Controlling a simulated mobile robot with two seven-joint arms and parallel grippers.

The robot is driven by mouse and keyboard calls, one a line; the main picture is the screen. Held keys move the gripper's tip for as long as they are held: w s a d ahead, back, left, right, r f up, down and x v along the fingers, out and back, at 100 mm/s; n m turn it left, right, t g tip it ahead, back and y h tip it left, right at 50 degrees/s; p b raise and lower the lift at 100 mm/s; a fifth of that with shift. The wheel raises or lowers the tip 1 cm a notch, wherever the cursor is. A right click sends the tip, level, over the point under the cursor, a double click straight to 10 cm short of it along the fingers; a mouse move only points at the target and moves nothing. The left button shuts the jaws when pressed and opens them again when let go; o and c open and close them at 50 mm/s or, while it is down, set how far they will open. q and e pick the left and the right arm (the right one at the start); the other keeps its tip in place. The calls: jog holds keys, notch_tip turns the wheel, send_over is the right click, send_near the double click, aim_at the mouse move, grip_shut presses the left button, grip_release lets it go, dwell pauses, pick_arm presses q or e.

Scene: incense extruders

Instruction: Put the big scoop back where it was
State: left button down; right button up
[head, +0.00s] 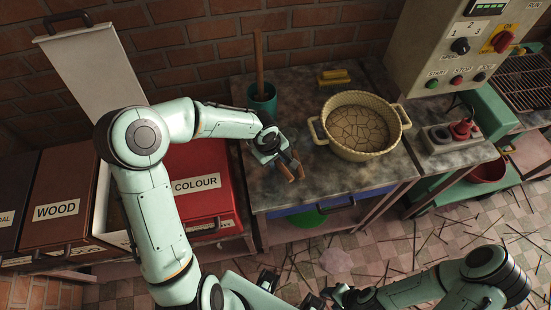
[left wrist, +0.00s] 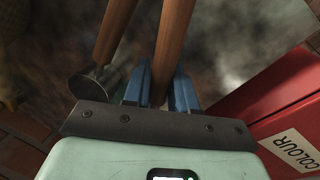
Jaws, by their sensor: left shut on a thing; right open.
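My left gripper (head: 279,157) is over the left part of the stone-topped table and shut on a wooden handle (left wrist: 174,40). The handle stands between its blue fingers in the left wrist view. A second wooden handle (left wrist: 116,30) lies beside it, outside the fingers, with a round metal end (left wrist: 94,84). Two handle ends show below the gripper in the head view. No scoop bowl shows clearly, so I cannot tell which handle is the big scoop's. My right gripper (head: 328,296) is open and low at the bottom edge, away from the table.
A woven basket (head: 361,151) of cracked brown material stands on the table (head: 290,196). Behind are a teal pot (head: 263,102) with a wooden stick and a yellow brush (head: 334,77). Left are the red COLOUR bin (head: 201,208), an open bin with its lid (head: 100,75) raised, and the WOOD bin (head: 60,185).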

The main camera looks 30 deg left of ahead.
pick_arm(q)
jog(key=shift+f, duration=0.15)
jog(key=c, duration=0.9)
grip_release()
pick_arm(e)
jog(key=shift+s+f, duration=0.1)
jog(key=shift+f, duration=0.05)
pick_arm(q)
jog(key=shift+r, duration=0.25)
jog(key=d+p+v, duration=0.1)
jog(key=v, duration=1)
jog(key=shift+s+a+r+p, duration=0.15)
jog(key=shift+a+r+p, duration=0.15)
jog(key=shift+a+r, duration=0.15)
pick_arm(e)
jog(key=shift+w+r, duration=0.4)
jog(key=shift+r, duration=0.2)
jog(key=shift+w+r, duration=0.35)
jog(key=shift+r, duration=0.2)
pick_arm(q)
jog(key=shift+f, duration=0.15)
